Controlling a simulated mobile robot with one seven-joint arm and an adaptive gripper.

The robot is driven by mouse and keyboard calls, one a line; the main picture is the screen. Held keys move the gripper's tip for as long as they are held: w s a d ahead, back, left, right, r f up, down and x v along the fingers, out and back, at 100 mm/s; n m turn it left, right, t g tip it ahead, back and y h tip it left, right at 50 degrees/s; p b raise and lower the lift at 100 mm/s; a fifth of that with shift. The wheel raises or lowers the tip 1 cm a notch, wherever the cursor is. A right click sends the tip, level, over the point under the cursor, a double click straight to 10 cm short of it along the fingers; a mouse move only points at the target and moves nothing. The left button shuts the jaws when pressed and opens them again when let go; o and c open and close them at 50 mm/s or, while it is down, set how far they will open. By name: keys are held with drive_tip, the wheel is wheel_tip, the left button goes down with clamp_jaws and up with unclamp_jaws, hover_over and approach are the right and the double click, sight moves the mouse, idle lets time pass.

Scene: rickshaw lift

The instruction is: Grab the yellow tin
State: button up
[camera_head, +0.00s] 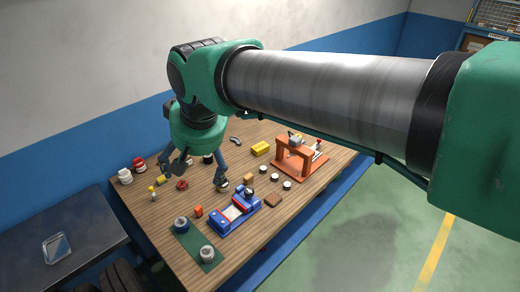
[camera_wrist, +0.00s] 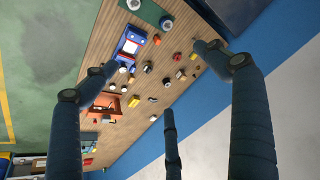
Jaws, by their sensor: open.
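A yellow, box-like tin (camera_head: 260,148) lies on the wooden table (camera_head: 160,226), behind and left of the orange press in the head view. It also shows in the wrist view as a small yellow block (camera_wrist: 134,102), between the left and middle fingers in the picture. A smaller yellow item (camera_head: 161,179) lies near the table's left end; I cannot tell what it is. My gripper (camera_head: 195,175) hangs over the left part of the table, left of the tin and apart from it. Its three dark fingers are spread and empty in the wrist view (camera_wrist: 158,76).
An orange press (camera_head: 296,158) stands right of the tin. A blue device (camera_head: 236,212) lies at the front edge, with small round parts (camera_head: 287,185) nearby. White and red jars (camera_head: 125,176) stand at the far left. A wall runs behind the table.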

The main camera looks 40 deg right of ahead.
drive_tip(key=w+d+r+m+g+p, duration=0.1)
drive_tip(key=w+d+m, duration=0.1)
drive_tip(key=w+d, duration=0.55)
drive_tip(key=w+d+r+m+g+p, duration=0.1)
drive_tip(key=w+d+m, duration=0.25)
drive_tip(key=w, duration=0.65)
drive_tip(key=w+d+f+m+p, duration=0.1)
drive_tip(key=w+d+f+m, duration=0.15)
drive_tip(key=w+d, duration=0.45)
drive_tip(key=w+d+f+m, duration=0.1)
drive_tip(key=w+d+f, duration=0.35)
drive_tip(key=d, duration=0.35)
drive_tip(key=m+g+p, duration=0.3)
drive_tip(key=m, duration=0.4)
hover_over(262, 147)
wheel_tip(262, 147, down, 30)
drive_tip(key=shift+r+y, duration=0.2)
drive_tip(key=shift+y, duration=0.1)
drive_tip(key=shift+f, duration=0.1)
drive_tip(key=shift+f, duration=4.25)
